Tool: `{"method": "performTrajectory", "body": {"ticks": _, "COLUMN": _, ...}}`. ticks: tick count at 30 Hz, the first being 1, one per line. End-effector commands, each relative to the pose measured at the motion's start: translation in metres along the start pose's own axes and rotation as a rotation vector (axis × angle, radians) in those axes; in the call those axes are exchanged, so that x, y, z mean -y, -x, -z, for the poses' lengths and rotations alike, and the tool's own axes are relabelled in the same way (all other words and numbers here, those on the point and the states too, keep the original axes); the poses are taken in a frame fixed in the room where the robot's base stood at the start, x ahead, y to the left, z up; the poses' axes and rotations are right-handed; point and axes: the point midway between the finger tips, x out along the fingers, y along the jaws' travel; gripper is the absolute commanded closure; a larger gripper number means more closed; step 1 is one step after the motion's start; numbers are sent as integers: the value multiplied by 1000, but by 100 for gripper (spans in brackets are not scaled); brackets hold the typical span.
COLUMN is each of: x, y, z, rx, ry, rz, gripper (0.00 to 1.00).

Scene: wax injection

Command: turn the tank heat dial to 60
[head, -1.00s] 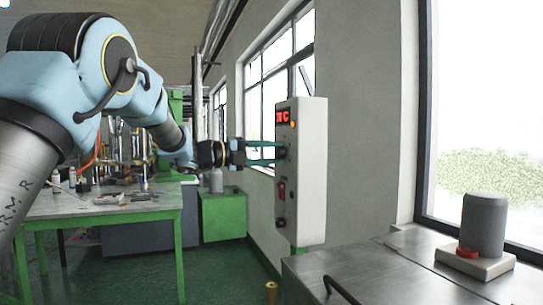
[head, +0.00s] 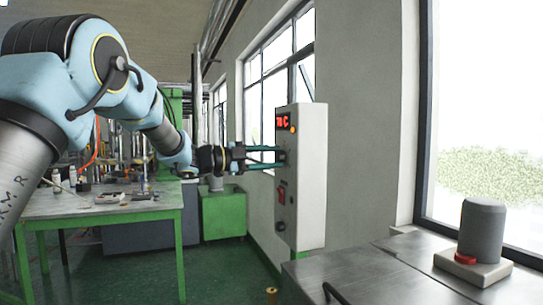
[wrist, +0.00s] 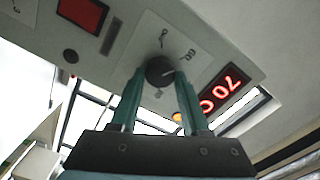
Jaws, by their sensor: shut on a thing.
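The control box (head: 312,180) is pale and hangs on the wall in the middle of the head view. My gripper (head: 277,157) reaches it from the left, its two teal fingers shut around the round dark heat dial (wrist: 160,70). In the wrist view the dial sits between the fingertips, with a light pointer mark and a pale printed scale plate (wrist: 188,45) behind it. The fingers hide part of the scale. The red display (wrist: 224,92) appears to read 70 C. An orange lamp (wrist: 178,117) is lit beside it.
A red switch (head: 282,193) and a small dark knob (head: 280,226) are lower on the box. A metal counter (head: 380,275) with a grey cylinder on a base (head: 483,230) is at the right. A green-framed table (head: 110,207) is at the left.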

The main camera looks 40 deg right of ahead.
Motion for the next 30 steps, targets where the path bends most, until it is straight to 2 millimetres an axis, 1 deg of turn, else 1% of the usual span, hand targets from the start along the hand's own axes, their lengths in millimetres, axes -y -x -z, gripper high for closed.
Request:
{"method": "performTrajectory", "body": {"ticks": 6, "x": 0, "y": 0, "z": -1, "rx": 2, "ry": 33, "rz": 0, "gripper": 100}}
{"method": "performTrajectory", "body": {"ticks": 17, "x": 0, "y": 0, "z": -1, "rx": 2, "ry": 36, "rz": 0, "gripper": 100}}
{"method": "performTrajectory", "body": {"ticks": 18, "x": 0, "y": 0, "z": -1, "rx": 2, "ry": 36, "rz": 0, "gripper": 53}}
{"method": "performTrajectory", "body": {"ticks": 26, "x": 0, "y": 0, "z": 0, "rx": 1, "ry": 35, "rz": 0, "gripper": 24}}
{"method": "performTrajectory", "body": {"ticks": 30, "x": 0, "y": 0, "z": 0, "rx": 1, "ry": 35, "rz": 0, "gripper": 24}}
